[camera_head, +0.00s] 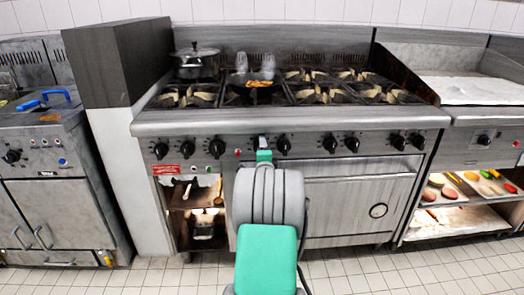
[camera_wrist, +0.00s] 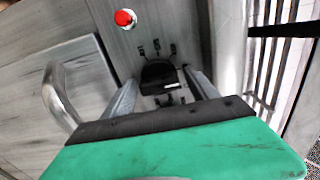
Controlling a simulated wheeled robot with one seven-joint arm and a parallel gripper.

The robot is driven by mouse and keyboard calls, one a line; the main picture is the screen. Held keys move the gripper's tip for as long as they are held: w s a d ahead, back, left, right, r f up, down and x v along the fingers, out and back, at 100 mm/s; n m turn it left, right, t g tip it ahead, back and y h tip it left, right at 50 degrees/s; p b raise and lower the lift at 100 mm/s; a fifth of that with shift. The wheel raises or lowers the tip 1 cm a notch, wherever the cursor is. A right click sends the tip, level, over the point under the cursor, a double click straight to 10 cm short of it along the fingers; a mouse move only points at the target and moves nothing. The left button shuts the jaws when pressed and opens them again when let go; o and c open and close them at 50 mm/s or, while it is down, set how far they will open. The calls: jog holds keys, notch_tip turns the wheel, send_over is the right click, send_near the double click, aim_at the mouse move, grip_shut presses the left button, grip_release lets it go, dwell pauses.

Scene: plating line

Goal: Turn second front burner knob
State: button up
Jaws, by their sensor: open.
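A row of black burner knobs runs along the range's front panel, among them one (camera_head: 217,148) left of my gripper and one (camera_head: 283,145) just right of it. My gripper (camera_head: 263,143) is at the panel between these two in the head view, its fingers mostly hidden by my arm. In the wrist view my gripper (camera_wrist: 160,80) is open, with one finger on each side of a black knob (camera_wrist: 158,73). Contact with the knob cannot be told.
A red indicator light (camera_wrist: 124,18) is beside the knob. The oven door handle (camera_wrist: 58,95) sticks out below the panel, and the front rail (camera_head: 300,122) juts out above. A pot (camera_head: 197,62) and a pan (camera_head: 250,82) stand on the burners. Tiled floor lies in front.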

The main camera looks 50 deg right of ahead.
jog(key=p+v, duration=0.1)
jog(key=v, duration=0.7)
